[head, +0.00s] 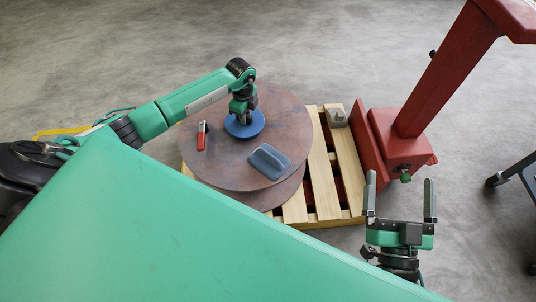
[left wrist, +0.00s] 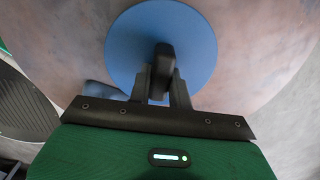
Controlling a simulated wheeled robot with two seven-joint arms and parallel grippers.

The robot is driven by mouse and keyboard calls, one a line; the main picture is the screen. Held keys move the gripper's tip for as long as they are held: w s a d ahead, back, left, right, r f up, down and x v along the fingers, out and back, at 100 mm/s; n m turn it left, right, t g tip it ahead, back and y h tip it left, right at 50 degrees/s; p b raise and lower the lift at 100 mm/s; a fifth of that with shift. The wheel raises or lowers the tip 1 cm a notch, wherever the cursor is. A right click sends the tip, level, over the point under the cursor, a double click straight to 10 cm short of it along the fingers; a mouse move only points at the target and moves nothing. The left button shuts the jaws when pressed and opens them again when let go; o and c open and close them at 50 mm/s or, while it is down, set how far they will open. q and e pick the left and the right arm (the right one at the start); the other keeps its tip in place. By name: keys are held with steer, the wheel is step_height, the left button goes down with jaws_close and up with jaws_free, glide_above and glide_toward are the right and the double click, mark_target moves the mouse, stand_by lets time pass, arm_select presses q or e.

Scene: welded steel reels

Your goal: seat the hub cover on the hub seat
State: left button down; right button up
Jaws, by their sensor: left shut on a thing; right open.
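The hub cover is a round blue disc (head: 245,127) over the middle of the brown steel reel (head: 285,124). In the left wrist view the disc (left wrist: 128,42) fills the upper middle, with a black upright grip (left wrist: 163,66) at its centre. My left gripper (head: 243,108) is above the cover, its fingers (left wrist: 163,88) shut on that grip. The hub seat is hidden, and I cannot tell whether the cover touches the reel face or hangs just above it. My right gripper (head: 400,205) is open and empty, to the right of the reel.
A red and black tool (head: 202,136) and a blue-grey object (head: 270,162) lie on the reel's top flange. The reel stands on a wooden pallet (head: 349,170) with a small grey block (head: 336,117). A red steel stand (head: 400,150) rises at right. Open floor lies behind.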

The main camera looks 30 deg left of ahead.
arm_select(q)
steer(key=shift+f, duration=0.4)
steer(key=shift+r, duration=0.1)
stand_by(0.7)
steer(key=c, duration=1.2)
jaws_free()
steer(key=o, duration=1.2)
